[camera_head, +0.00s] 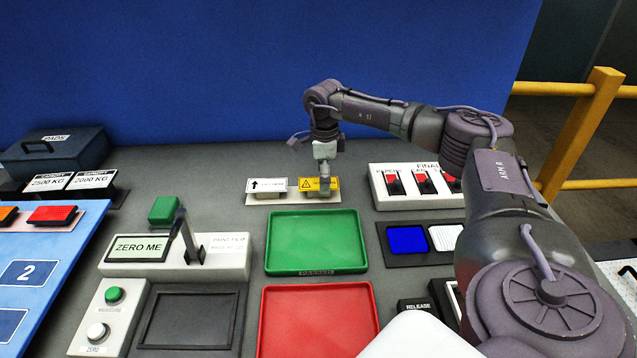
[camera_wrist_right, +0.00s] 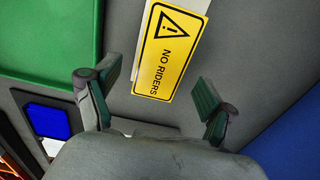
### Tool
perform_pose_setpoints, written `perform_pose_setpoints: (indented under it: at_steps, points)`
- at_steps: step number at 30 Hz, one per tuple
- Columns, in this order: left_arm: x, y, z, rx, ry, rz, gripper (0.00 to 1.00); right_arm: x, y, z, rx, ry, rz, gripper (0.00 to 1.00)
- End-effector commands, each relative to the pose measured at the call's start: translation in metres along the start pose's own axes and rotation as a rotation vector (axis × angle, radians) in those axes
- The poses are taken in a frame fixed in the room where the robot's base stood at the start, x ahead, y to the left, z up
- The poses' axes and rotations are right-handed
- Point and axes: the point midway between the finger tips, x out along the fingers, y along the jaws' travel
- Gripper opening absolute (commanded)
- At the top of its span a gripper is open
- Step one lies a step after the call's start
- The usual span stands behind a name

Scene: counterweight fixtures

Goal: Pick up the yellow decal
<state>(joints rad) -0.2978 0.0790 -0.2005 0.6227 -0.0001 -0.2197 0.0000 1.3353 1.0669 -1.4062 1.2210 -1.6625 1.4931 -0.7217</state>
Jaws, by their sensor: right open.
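The yellow decal (camera_head: 313,184) lies on a pale strip at the back of the grey table, right of a white label. In the right wrist view the decal (camera_wrist_right: 168,52) shows a warning triangle and the words "NO RIDERS". My right gripper (camera_head: 324,186) reaches down from above at the decal's right part. In the right wrist view its two fingers (camera_wrist_right: 157,100) are apart with nothing between them, and the decal lies just beyond the fingertips. I cannot tell whether a fingertip touches it. My left gripper is not in view.
A white label (camera_head: 266,185) lies beside the decal. A green tray (camera_head: 316,271) and a red tray (camera_head: 319,350) are in front. A switch box (camera_head: 418,199) and a holder with blue and white pads (camera_head: 407,240) stand to the right. A blue wall (camera_head: 200,60) rises behind.

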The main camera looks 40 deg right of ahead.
Motion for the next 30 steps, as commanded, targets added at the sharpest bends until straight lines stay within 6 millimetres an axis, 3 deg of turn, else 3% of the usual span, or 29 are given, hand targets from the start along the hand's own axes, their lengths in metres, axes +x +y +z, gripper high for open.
perform_pose_setpoints:
  at_steps: [25,30]
  points:
    - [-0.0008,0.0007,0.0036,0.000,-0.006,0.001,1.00,0.0044,-0.0001,0.0003,0.000,-0.001,0.000,0.83]
    - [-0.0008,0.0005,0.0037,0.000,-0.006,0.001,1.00,0.0044,-0.0001,0.0003,0.000,-0.001,0.000,0.57]
